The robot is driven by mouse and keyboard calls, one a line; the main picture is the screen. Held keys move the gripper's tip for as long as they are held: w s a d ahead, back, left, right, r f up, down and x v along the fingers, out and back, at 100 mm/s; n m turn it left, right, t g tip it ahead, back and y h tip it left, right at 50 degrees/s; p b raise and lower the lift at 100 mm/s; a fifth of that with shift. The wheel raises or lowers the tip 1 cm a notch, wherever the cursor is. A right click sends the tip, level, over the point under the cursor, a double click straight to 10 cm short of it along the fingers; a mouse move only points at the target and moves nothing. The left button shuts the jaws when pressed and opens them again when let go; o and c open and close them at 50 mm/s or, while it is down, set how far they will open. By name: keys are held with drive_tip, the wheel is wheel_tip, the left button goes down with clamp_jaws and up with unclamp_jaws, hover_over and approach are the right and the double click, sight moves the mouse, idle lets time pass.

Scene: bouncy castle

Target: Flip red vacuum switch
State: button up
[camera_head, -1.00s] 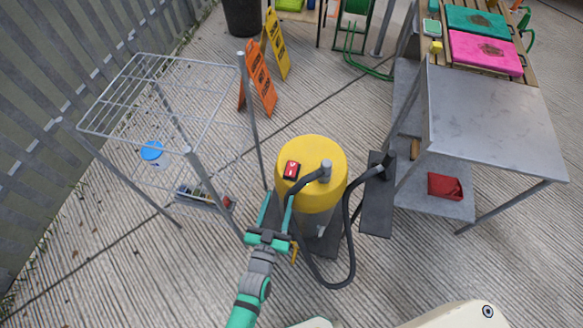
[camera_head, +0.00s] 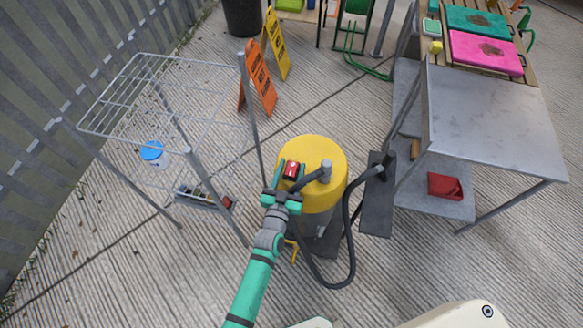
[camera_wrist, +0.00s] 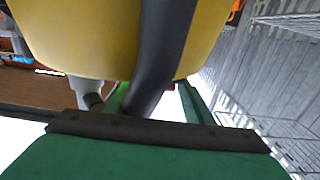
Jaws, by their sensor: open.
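The yellow vacuum (camera_head: 325,152) stands on the paved ground in the middle of the head view, with a black hose leaving the fitting on its top. The red switch (camera_head: 291,170) sits on the left of its top. My gripper (camera_head: 289,168) is open, with its green fingers close around or just over the switch; contact cannot be told. In the wrist view, the yellow body (camera_wrist: 90,35) and the dark hose (camera_wrist: 165,50) fill the upper middle. The hose hides most of the space between my fingers, and only a small red bit shows there.
A wire rack (camera_head: 160,100) stands left of the vacuum. A metal table (camera_head: 490,115) with a lower shelf stands at the right. A black floor nozzle (camera_head: 377,205) is close on the vacuum's right. Orange (camera_head: 259,80) and yellow (camera_head: 277,45) signs stand behind.

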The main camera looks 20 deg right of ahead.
drive_tip(key=shift+w+d, duration=0.1)
drive_tip(key=shift+w, duration=0.1)
drive_tip(key=c, duration=1)
drive_tip(key=shift+c, duration=0.2)
drive_tip(key=shift+d+g+y, duration=0.1)
drive_tip(key=shift+g+y, duration=0.2)
drive_tip(key=shift+g, duration=0.2)
drive_tip(key=o, duration=1)
drive_tip(key=shift+o, duration=0.2)
